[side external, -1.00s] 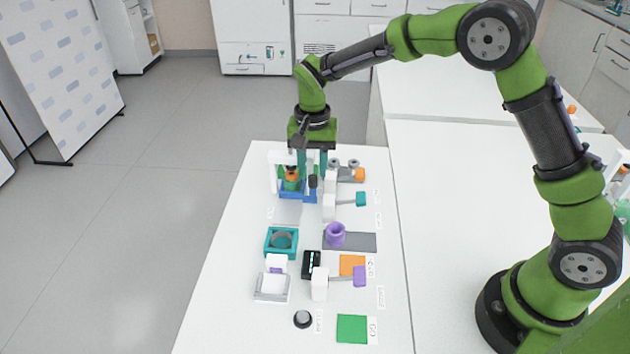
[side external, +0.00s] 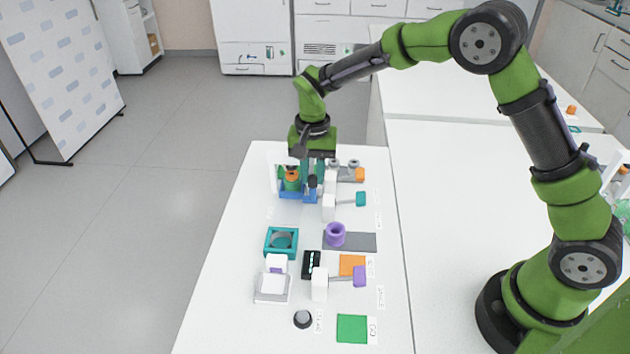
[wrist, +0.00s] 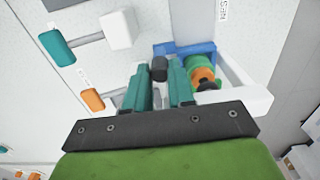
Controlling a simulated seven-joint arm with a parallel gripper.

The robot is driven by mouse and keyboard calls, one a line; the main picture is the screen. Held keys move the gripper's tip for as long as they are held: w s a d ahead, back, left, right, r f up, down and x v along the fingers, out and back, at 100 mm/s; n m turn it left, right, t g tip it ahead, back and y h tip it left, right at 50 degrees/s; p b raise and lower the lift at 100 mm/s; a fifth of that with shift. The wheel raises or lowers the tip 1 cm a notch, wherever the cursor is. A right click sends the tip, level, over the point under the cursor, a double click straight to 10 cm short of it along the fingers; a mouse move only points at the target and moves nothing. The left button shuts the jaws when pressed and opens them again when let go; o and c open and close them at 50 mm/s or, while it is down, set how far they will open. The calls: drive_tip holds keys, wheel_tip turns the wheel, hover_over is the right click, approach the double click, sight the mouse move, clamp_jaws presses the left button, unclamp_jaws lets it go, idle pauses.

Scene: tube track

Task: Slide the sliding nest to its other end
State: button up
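The sliding nest is a blue carriage (side external: 290,196) at the far end of the table, with a dark upright knob (side external: 312,182) on its right side. A green and orange piece (side external: 292,178) sits in it. The wrist view shows the blue nest (wrist: 190,48), its dark knob (wrist: 158,68) and the green and orange piece (wrist: 203,74). My gripper (side external: 314,176) points down at the knob. In the wrist view its teal fingers (wrist: 160,84) stand on both sides of the knob, with a gap about as wide as the knob. The finger tips are partly hidden.
A grey track (side external: 288,213) runs from the nest toward the near side and looks clear. A white block with a teal handle (side external: 360,199) stands close on the right. A teal square holder (side external: 281,242) and a purple cup (side external: 335,234) stand nearer.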

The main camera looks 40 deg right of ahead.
drive_tip(key=shift+s+a, duration=2.45)
drive_tip(key=shift+a, duration=0.15)
drive_tip(key=o, duration=0.6)
drive_tip(key=shift+o, duration=0.2)
drive_tip(key=shift+r, duration=2.5)
